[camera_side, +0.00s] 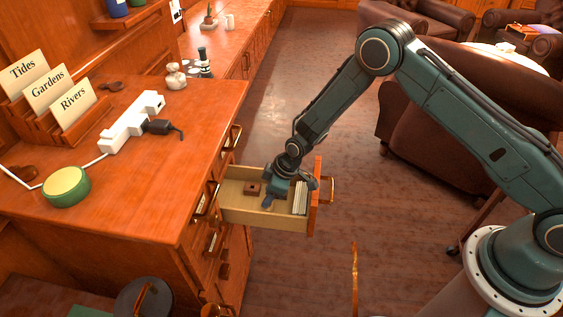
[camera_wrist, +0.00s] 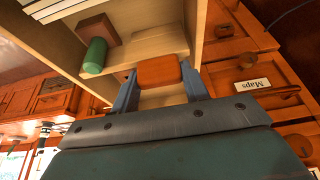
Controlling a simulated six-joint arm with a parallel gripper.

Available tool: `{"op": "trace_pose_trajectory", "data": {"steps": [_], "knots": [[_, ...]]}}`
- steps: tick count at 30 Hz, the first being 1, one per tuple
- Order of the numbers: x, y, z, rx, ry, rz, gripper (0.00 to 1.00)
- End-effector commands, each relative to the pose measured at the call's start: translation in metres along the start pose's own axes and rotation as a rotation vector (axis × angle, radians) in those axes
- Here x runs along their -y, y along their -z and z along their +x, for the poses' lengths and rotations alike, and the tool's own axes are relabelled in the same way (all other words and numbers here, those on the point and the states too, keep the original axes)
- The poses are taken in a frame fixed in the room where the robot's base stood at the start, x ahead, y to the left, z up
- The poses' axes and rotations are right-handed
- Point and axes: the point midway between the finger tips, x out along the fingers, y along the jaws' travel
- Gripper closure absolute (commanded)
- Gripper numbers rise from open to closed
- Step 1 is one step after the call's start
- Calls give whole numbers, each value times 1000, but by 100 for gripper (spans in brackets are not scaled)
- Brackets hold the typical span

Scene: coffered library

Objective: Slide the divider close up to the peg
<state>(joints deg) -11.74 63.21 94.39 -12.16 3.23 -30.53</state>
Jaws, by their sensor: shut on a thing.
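The open drawer (camera_side: 265,220) has pale wooden walls. My gripper (camera_side: 270,200) reaches down into it. In the wrist view my gripper (camera_wrist: 158,78) is shut on an orange-brown wooden block (camera_wrist: 158,70), one finger on each side. This block seems to be the divider or its grip; its lower part is hidden. A green upright-looking cylinder (camera_wrist: 95,56), which may be the peg, stands apart to the left of the held block. A brown block (camera_wrist: 97,29) is beside the cylinder; a small brown block (camera_side: 252,189) also shows in the side view.
White cards (camera_side: 300,198) stand at the drawer's front end, near my gripper. The drawer front has a brass handle (camera_side: 327,190). The cabinet top (camera_side: 180,150) beside it carries a power strip (camera_side: 130,122), a card holder and a round green-and-yellow object (camera_side: 67,186).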

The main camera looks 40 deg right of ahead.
Motion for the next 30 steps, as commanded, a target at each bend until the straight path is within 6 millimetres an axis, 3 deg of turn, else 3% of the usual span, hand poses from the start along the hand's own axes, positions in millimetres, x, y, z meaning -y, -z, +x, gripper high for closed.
{"op": "trace_pose_trajectory", "data": {"steps": [8,9,10,23,30], "knots": [[0,-1,0,0,-1,0,96],[0,-1,0,0,-1,0,51],[0,-1,0,0,-1,0,45],[0,0,-3,0,-1,0,45],[0,0,-18,-1,-1,0,45]]}}
